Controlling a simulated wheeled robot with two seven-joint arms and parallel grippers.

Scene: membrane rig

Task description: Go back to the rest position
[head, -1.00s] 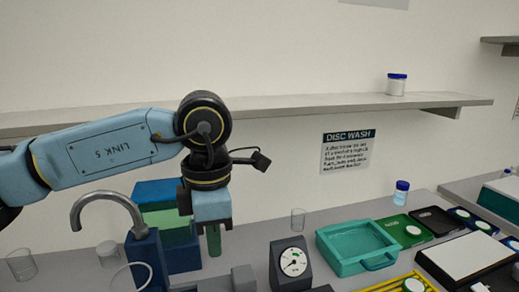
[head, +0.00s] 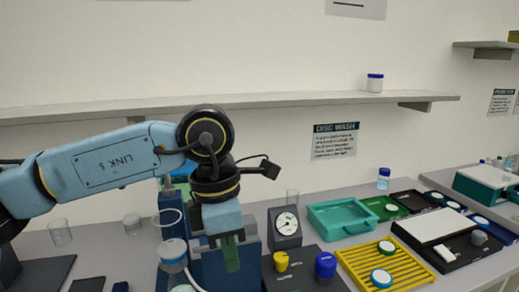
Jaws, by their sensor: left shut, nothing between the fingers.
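My left gripper (head: 230,256) points straight down in the middle-left of the head view. Its green fingers are shut with nothing between them. It hangs in front of a dark blue block-shaped apparatus (head: 205,270), and I cannot tell how close the fingertips are to it. My left arm reaches in from the left, bent at the wrist. My right gripper is not in view.
A dial gauge (head: 285,225) stands right of the gripper. Beyond are a teal tray (head: 340,219) and a yellow rack (head: 388,264) with white discs. A shelf (head: 300,99) runs along the wall behind.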

